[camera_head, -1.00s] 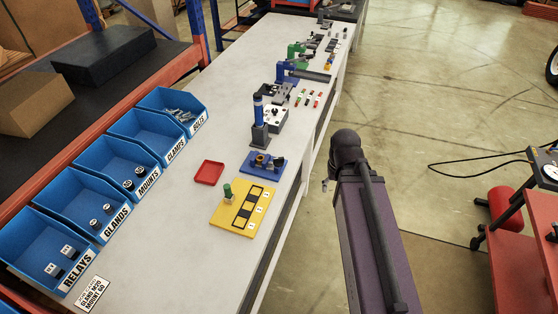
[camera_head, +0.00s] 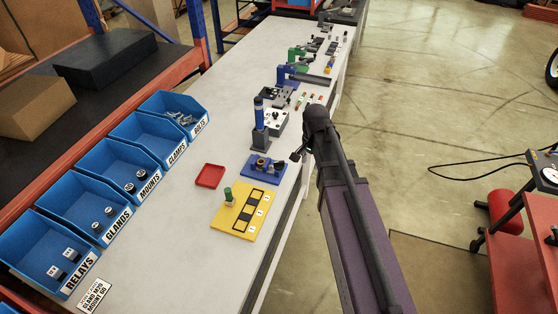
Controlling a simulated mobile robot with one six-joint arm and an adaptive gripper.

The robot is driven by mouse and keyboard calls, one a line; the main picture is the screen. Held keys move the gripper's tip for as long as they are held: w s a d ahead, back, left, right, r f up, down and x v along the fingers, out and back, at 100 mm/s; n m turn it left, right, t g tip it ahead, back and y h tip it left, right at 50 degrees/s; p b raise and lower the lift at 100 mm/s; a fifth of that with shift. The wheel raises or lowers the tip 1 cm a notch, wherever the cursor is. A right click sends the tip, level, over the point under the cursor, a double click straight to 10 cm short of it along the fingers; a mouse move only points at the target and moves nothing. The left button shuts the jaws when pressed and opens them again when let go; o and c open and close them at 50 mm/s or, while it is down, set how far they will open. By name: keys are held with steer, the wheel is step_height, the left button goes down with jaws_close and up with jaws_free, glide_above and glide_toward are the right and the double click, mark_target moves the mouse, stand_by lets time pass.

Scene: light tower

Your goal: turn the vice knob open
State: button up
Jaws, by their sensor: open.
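A small blue fixture (camera_head: 250,175) on the bench's right edge looks like the vice. It carries a brownish round part and dark grey pieces, one of which may be the knob (camera_head: 279,166). My gripper (camera_head: 295,156) is small and dark at the end of my arm, just right of the fixture and apparently above the bench edge. It looks open and empty, with a gap to the fixture. The fine shape of the knob and the fingers is too small to tell.
A yellow board (camera_head: 228,217) with a green-topped post lies in front of the fixture. A red tray (camera_head: 209,176) lies to its left. A grey stand with a blue cylinder (camera_head: 259,113) rises behind. Blue bins (camera_head: 88,199) line the bench's left side.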

mark_target(279, 162)
steer(key=w+a+r+m+p, duration=0.1)
steer(key=w+a+m, duration=0.7)
steer(key=w+a, duration=0.2)
steer(key=shift+w+a+r+m, duration=0.15)
steer(key=shift+w+a+m, duration=0.2)
steer(key=shift+w, duration=0.55)
steer(key=shift+d+f, duration=0.15)
steer(key=shift+f, duration=0.05)
step_height(279, 162, down, 13)
steer(key=b, duration=1.3)
steer(key=shift+f+b, duration=0.2)
steer(key=shift+b, duration=0.15)
jaws_close()
